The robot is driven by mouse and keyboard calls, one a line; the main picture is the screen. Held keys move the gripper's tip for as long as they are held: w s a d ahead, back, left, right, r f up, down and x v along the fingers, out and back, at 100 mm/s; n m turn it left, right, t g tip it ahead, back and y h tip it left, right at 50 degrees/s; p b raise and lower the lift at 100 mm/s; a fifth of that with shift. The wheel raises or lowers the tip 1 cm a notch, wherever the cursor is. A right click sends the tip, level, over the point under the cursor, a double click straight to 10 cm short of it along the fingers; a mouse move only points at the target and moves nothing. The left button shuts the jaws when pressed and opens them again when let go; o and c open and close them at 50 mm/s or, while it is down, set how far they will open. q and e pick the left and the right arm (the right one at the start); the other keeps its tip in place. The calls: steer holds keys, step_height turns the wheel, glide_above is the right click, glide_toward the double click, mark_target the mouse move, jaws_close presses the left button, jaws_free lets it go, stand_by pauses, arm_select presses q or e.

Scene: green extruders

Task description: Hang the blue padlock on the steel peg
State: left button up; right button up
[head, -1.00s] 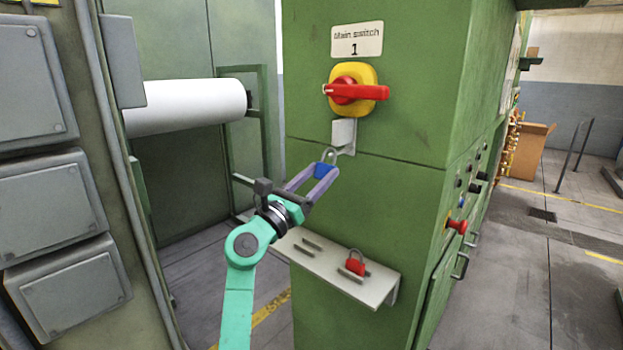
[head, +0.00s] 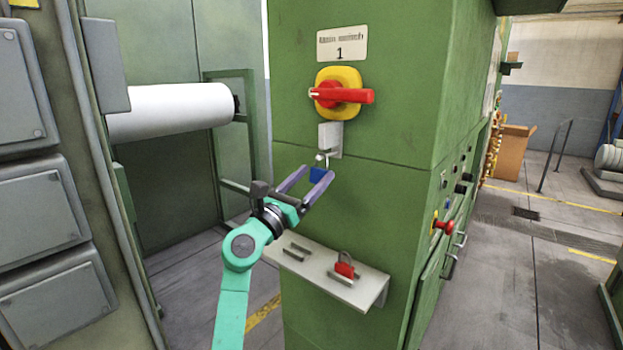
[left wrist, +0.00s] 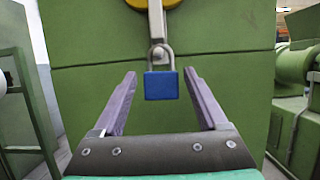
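The blue padlock (head: 317,174) hangs upright below the grey bracket under the main switch, its body also clear in the left wrist view (left wrist: 161,85). Its shackle appears looped around the steel peg (left wrist: 158,55), which shows in the head view (head: 320,158) as a small light tip. My left gripper (head: 311,176) is open, its purple fingers on either side of the padlock. In the left wrist view (left wrist: 161,78) there is a gap between each finger and the padlock body. My right gripper is not in view.
A red rotary switch (head: 342,95) on a yellow plate sits above the peg. Below, a grey shelf (head: 365,291) holds a red padlock (head: 344,268) and rails. The green cabinet (head: 385,190) stands close behind the padlock. A white roll (head: 170,110) is at the left.

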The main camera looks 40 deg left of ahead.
arm_select(q)
steer(key=shift+o, duration=0.4)
steer(key=shift+s+f, duration=0.25)
steer(key=b+v, duration=0.6)
steer(key=v, duration=0.8)
steer(key=shift+r, duration=0.15)
